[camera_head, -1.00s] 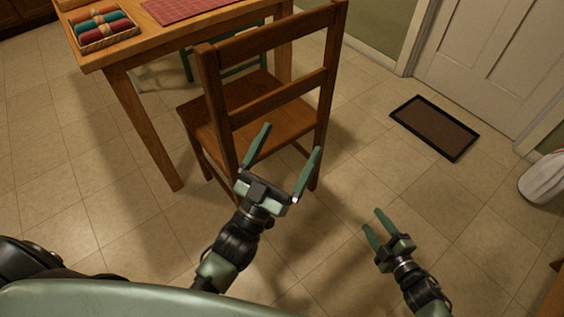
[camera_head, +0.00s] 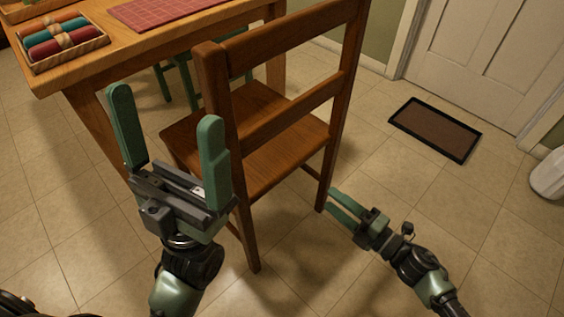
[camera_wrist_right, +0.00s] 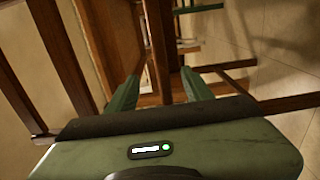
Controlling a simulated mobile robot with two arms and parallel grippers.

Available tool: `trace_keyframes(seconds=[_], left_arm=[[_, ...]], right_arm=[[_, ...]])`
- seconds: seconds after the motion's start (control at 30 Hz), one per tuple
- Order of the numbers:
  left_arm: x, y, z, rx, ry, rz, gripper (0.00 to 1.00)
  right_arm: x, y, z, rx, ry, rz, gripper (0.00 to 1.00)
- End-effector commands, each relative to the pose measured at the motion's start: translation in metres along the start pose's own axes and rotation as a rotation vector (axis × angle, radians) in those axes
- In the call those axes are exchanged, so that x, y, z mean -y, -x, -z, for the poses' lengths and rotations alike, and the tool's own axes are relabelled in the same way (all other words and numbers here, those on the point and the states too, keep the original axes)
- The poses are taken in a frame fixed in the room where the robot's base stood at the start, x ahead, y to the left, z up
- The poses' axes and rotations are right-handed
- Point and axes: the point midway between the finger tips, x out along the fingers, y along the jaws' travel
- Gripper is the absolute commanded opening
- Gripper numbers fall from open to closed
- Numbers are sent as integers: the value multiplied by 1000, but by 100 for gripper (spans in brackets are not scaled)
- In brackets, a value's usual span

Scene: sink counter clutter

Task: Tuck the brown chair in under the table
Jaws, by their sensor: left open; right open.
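The brown wooden chair (camera_head: 284,126) stands upright with its slatted back towards me and its seat facing the table (camera_head: 110,59). The front of its seat is near the table's edge. My left gripper (camera_head: 169,128) is open and raised at the left of the chair back, its right finger in front of the left back post. My right gripper (camera_head: 339,205) is open and low, beside the right rear leg of the chair. In the right wrist view the open fingers (camera_wrist_right: 160,92) point towards brown wooden bars, with nothing clearly held between them.
A green chair (camera_head: 180,75) stands under the table. A basket of rolled cloths (camera_head: 62,42) and a red mat (camera_head: 170,10) lie on the tabletop. A dark doormat (camera_head: 436,129) lies before the white door (camera_head: 490,55).

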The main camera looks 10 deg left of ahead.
Motion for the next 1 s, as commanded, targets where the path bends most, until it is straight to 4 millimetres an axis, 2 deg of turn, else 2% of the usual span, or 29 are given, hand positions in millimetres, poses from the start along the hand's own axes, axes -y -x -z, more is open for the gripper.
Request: trace_keyframes(seconds=[0.17,0.6,0.8,1.0], left_arm=[[0,4,-1,-1,0,0,95],[0,23,-5,1,0,0,95],[0,27,-7,-1,0,-2,95],[0,26,-7,-8,0,-5,95]], right_arm=[[0,-24,0,-1,2,-4,51],[1,-128,0,-1,1,-3,51],[1,-153,0,0,0,-1,51],[0,-160,0,0,-2,0,51]])
